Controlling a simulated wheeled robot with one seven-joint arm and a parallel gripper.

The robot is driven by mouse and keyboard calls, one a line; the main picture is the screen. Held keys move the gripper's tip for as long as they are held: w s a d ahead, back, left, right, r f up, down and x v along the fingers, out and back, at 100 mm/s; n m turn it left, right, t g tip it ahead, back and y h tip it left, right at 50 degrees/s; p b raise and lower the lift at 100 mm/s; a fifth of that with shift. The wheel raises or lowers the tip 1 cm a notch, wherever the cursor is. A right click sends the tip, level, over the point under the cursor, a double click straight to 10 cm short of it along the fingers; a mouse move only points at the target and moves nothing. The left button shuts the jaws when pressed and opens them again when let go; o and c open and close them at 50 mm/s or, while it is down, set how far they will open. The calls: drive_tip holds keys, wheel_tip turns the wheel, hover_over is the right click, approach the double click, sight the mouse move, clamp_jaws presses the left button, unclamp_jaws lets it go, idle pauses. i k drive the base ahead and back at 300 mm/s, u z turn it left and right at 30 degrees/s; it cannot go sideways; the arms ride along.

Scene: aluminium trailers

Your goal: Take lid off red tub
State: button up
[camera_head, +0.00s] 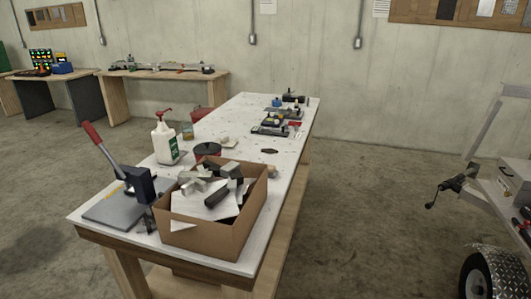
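A low round tub with a dark lid (207,149) stands on the long white-topped workbench (245,122), just behind the cardboard box. The lid appears to sit on it. A dull red tint shows on the tub, but its lower part is partly hidden by the box and small in the picture. Another red object (202,113) shows at the far left edge of the bench; I cannot tell what it is. My gripper is not in view.
An open cardboard box (205,234) of metal offcuts fills the bench's near end. Beside it are a red-handled lever press (103,150) and a white pump bottle (164,140). Small tools lie farther back. Floor is clear right of the bench, up to a trailer (515,180).

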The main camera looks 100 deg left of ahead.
sight(208, 148)
drive_tip(key=u, duration=3.75)
drive_tip(key=i, duration=0.25)
drive_tip(key=z, duration=0.55)
drive_tip(key=k, duration=1)
drive_tip(key=z, duration=1)
drive_tip(key=i, duration=3.1)
drive_tip(key=u, duration=0.15)
